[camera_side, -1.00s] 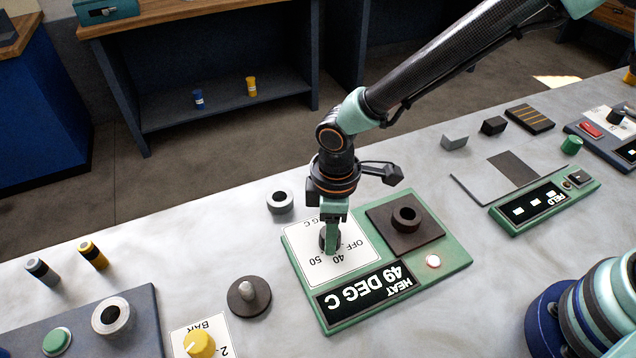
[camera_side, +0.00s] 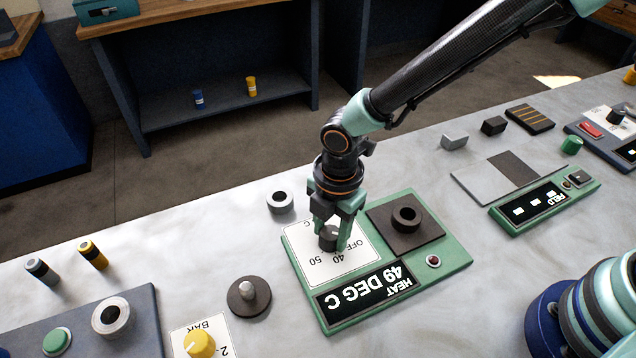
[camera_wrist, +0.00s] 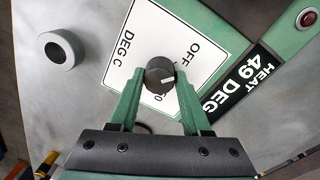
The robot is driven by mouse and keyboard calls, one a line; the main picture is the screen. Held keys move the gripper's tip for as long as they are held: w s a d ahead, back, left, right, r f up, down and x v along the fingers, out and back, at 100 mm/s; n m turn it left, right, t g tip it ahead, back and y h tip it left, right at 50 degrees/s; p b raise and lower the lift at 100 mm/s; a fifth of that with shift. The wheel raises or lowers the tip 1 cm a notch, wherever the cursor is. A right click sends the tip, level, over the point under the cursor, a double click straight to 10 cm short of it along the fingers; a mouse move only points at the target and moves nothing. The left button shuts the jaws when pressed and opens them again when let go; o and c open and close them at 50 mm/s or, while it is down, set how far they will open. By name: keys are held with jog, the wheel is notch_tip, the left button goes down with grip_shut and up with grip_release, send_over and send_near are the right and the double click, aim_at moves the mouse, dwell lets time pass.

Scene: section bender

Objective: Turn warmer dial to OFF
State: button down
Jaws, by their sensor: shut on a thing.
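The warmer is a green panel (camera_side: 447,262) with a white dial plate (camera_side: 355,258) marked OFF, 40, 50 and DEG C. Its dark round dial (camera_side: 327,238) carries a short white line, seen in the wrist view (camera_wrist: 160,75). That line points right in the picture, toward the side below the OFF lettering; its exact setting is hard to tell. My gripper (camera_side: 328,236) points down and is shut on the dial, one finger on each side. The fingers hide some of the scale. The display (camera_side: 365,293) reads HEAT 49 DEG C. The small red lamp (camera_side: 433,261) looks unlit.
A dark square pad with a ring (camera_side: 406,218) sits on the panel right beside my gripper. A pale ring (camera_side: 280,202) stands behind the panel. A dark disc with a peg (camera_side: 248,296) and a yellow knob (camera_side: 199,344) lie left.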

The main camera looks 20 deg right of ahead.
aim_at(334, 233)
jog(key=shift+n, duration=0.9)
jog(key=shift+c, duration=1.8)
grip_release()
notch_tip(334, 233, up, 12)
jog(key=shift+s+d, duration=0.2)
jog(key=shift+d, duration=0.05)
